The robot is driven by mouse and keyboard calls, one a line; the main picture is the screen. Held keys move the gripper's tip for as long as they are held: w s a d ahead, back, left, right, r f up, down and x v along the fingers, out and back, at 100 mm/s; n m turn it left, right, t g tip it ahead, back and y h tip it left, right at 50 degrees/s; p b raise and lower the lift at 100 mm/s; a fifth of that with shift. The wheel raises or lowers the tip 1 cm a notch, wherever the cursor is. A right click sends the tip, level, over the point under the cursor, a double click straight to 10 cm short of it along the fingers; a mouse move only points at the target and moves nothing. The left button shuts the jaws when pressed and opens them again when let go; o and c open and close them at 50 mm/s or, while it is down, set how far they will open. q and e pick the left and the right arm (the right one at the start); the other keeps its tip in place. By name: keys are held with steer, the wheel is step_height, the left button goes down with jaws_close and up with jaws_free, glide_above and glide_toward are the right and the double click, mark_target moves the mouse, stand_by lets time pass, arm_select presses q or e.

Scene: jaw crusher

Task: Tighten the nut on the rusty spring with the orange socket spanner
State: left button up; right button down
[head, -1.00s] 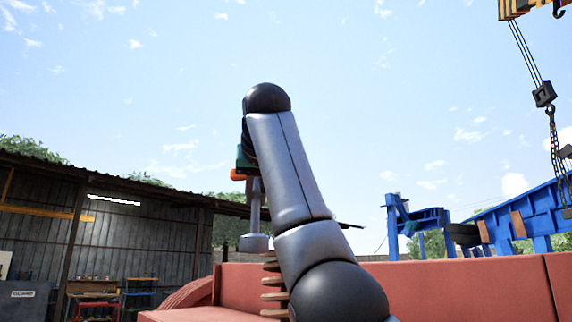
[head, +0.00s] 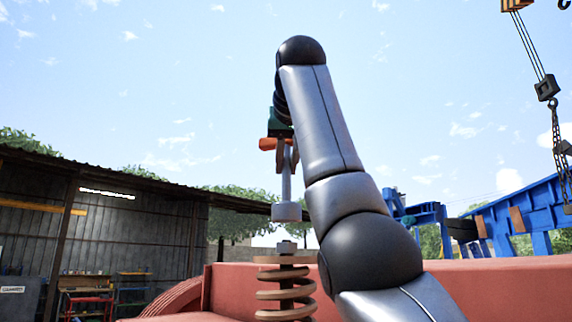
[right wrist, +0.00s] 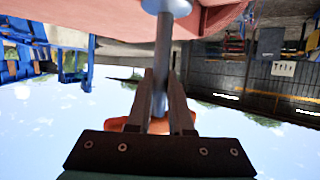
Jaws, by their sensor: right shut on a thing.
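My right gripper (head: 284,160) is shut on the orange socket spanner, just under its orange handle (head: 267,144). The spanner's grey shaft hangs upright and ends in a wide socket (head: 286,211). The rusty spring (head: 284,295) stands upright below, with a plate and the grey nut (head: 287,247) on top. The socket is above the nut, roughly in line with it, with a visible gap. In the right wrist view the two fingers (right wrist: 162,95) hold the spanner's shaft (right wrist: 163,50); the spring and nut do not show there. My left gripper is not in view.
The red crusher body (head: 470,285) spreads behind and to the right of the spring. Blue steel framework (head: 515,220) and a hanging crane hook chain (head: 557,130) are at the right. A dark shed (head: 90,230) with benches stands at the left. Above is open sky.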

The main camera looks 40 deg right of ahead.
mark_target(287, 192)
steer(key=shift+s+a+r, duration=0.15)
steer(key=shift+s, duration=0.05)
steer(key=shift+f+b, duration=0.65)
steer(key=shift+f, duration=0.05)
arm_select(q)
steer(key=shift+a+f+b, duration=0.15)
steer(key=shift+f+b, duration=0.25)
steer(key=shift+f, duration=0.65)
arm_select(e)
steer(key=shift+f, duration=0.45)
arm_select(q)
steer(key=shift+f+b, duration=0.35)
steer(key=shift+b, duration=0.05)
arm_select(e)
steer(key=shift+f, duration=0.35)
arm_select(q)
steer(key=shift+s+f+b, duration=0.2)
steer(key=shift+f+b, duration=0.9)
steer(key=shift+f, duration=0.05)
arm_select(e)
steer(key=shift+f, duration=1.2)
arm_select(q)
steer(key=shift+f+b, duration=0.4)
arm_select(e)
steer(key=shift+f, duration=0.45)
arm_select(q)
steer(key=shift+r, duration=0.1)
